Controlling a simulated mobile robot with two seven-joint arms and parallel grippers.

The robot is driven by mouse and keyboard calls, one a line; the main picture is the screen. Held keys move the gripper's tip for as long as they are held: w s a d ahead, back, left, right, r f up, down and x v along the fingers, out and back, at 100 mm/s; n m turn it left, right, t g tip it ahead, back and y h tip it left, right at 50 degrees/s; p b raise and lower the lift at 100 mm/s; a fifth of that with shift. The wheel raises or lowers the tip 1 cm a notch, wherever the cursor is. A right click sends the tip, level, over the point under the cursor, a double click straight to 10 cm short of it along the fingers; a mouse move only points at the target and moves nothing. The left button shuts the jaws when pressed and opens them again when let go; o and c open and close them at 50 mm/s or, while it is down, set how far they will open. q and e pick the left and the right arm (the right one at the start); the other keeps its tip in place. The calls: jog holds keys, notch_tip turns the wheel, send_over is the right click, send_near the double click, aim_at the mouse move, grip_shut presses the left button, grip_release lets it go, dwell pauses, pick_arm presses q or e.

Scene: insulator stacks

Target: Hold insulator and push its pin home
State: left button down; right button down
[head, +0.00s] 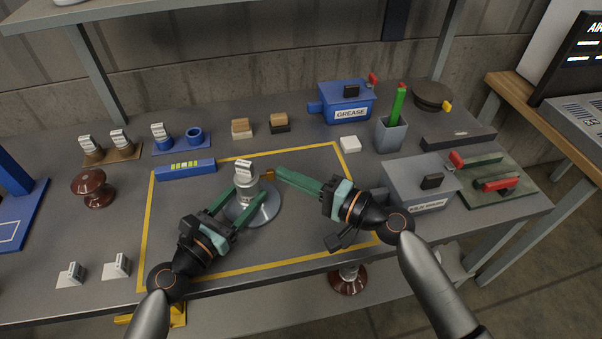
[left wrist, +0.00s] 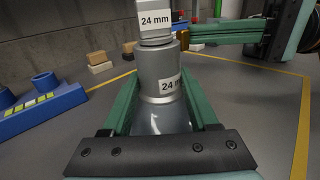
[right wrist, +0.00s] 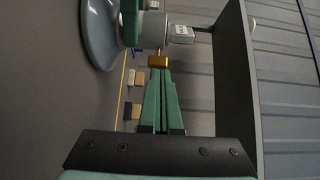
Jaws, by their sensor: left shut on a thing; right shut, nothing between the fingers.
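The insulator is a grey glass disc (head: 266,212) with a metal cap (left wrist: 158,66) labelled 24 mm, standing on the mat. A second 24 mm labelled grey piece (left wrist: 154,22) sits on top of the cap. My left gripper (head: 247,196) is shut on the insulator's cap, one finger on each side. A small brass-coloured pin (head: 269,174) sticks out sideways near the top of the cap; it also shows in the right wrist view (right wrist: 158,61). My right gripper (head: 279,173) is shut and empty, its fingertips at the pin's outer end. Whether they touch cannot be told.
A yellow line (head: 146,222) frames the work area. Behind are a blue level block (head: 186,170), small wood-coloured blocks (head: 241,128) and a blue grease box (head: 346,103). A grey lidded box (head: 420,187) stands right of my right arm. The mat's front left is clear.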

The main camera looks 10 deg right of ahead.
pick_arm(q)
jog(key=shift+d+r, duration=0.1)
jog(key=shift+d, duration=0.1)
pick_arm(e)
jog(key=shift+s+a, duration=0.15)
pick_arm(q)
jog(key=shift+a, duration=0.15)
pick_arm(e)
jog(key=v, duration=2)
jog(key=shift+d+r, duration=0.1)
jog(key=shift+d, duration=0.1)
pick_arm(q)
jog(key=shift+c, duration=0.4)
grip_release()
jog(key=shift+s, duration=0.1)
